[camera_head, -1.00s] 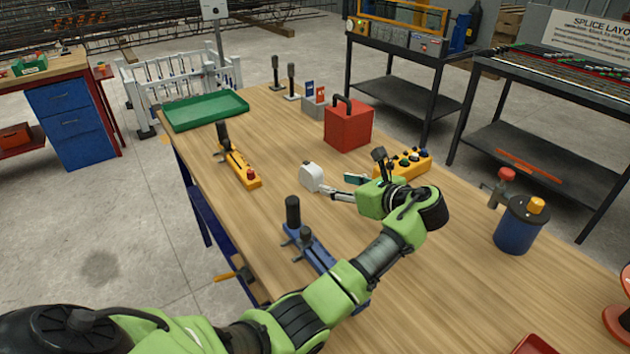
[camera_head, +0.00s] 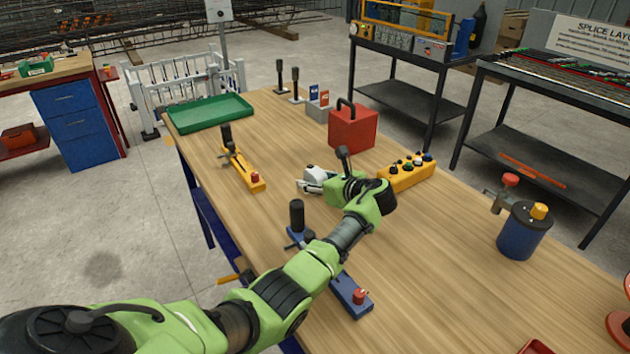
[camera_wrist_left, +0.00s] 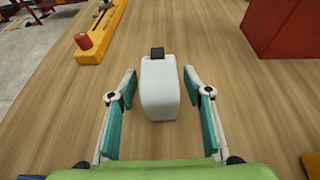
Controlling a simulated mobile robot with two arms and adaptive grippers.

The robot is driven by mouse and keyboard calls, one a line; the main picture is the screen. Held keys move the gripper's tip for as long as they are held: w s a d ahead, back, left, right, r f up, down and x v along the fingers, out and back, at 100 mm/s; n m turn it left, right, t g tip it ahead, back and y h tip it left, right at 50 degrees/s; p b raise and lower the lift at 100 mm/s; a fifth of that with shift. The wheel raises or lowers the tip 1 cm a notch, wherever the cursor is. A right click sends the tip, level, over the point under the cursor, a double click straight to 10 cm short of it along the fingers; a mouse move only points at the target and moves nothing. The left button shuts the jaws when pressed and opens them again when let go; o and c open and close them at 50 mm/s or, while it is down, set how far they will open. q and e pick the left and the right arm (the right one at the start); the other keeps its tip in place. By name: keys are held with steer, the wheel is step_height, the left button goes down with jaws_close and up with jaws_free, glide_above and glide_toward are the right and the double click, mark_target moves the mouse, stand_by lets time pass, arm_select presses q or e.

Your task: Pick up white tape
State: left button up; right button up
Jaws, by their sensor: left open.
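The white tape (camera_wrist_left: 160,92) is a white rounded block with a small black piece at its far end. It rests on the wooden table and lies between the open fingers of my left gripper (camera_wrist_left: 162,100) in the left wrist view, with a gap on both sides. In the head view the white tape (camera_head: 315,173) is partly hidden behind my left gripper (camera_head: 312,185), which is low over the table. My right gripper does not show.
A yellow tool with a red knob (camera_head: 243,168) lies to the left. A red box (camera_head: 352,129) stands behind, and a yellow button box (camera_head: 406,174) is to the right. A blue tool (camera_head: 345,290) lies under my left arm. A green tray (camera_head: 208,113) is at the back left.

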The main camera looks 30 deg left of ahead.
arm_select(q)
jaws_close()
steer(key=shift+r, duration=0.1)
